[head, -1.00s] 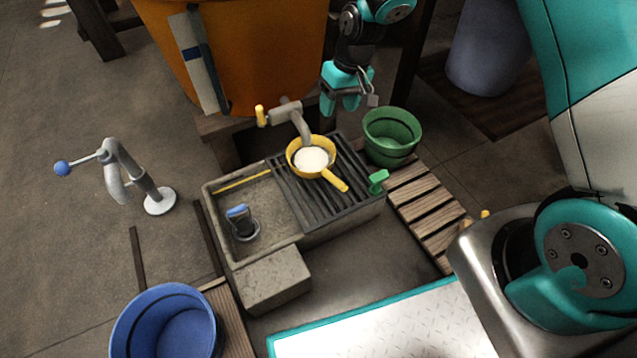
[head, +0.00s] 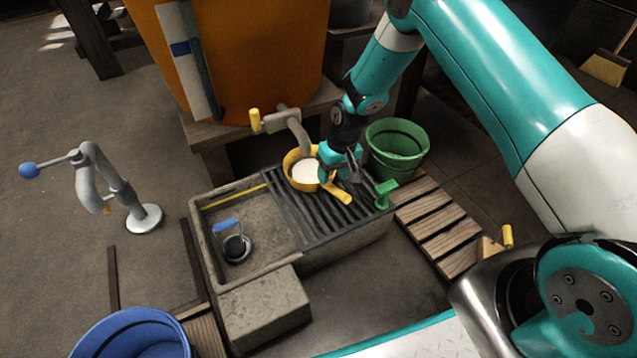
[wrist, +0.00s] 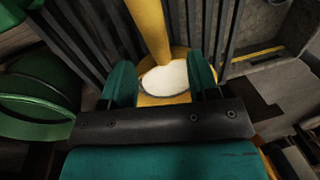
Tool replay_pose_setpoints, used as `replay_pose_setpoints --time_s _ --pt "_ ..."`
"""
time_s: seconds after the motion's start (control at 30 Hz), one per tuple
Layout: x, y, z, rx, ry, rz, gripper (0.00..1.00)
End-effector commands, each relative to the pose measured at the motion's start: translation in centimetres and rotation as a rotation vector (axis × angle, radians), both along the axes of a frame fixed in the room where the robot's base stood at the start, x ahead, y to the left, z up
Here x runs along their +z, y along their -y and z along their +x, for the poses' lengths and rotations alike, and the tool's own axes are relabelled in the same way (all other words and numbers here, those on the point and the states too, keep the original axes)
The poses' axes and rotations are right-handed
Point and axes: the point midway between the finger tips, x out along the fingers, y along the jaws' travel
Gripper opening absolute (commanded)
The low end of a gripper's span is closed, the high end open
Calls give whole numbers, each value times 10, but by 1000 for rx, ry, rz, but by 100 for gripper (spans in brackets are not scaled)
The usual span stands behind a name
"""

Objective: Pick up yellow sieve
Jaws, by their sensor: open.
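The yellow sieve (head: 294,158) sits on the dark slatted rack (head: 318,222) over the stone sink, under the grey tap's spout. It has a round bowl with a white inside and a yellow handle (head: 338,193) pointing to the lower right. My gripper (head: 340,172) is over the sieve's right side, near where handle and bowl meet, and hides part of the rim. In the wrist view my teal fingers (wrist: 160,84) are apart, one on each side of the sieve (wrist: 152,29). I cannot tell whether they touch it.
The grey tap (head: 292,122) with a yellow handle stands just behind the sieve. A green bucket (head: 398,145) is close on the right, and a small green item (head: 384,192) is at the rack's right edge. The stone basin (head: 222,262) holds a blue-handled object (head: 232,240).

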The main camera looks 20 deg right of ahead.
Motion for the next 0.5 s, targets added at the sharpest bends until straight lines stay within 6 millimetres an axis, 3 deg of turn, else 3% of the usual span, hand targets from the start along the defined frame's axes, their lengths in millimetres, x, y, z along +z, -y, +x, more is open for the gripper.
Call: replay_pose_setpoints --time_s 0.17,0.5 --pt "-10 -1 0 0 0 0 55" --pt "-54 -7 -1 1 -1 0 55"
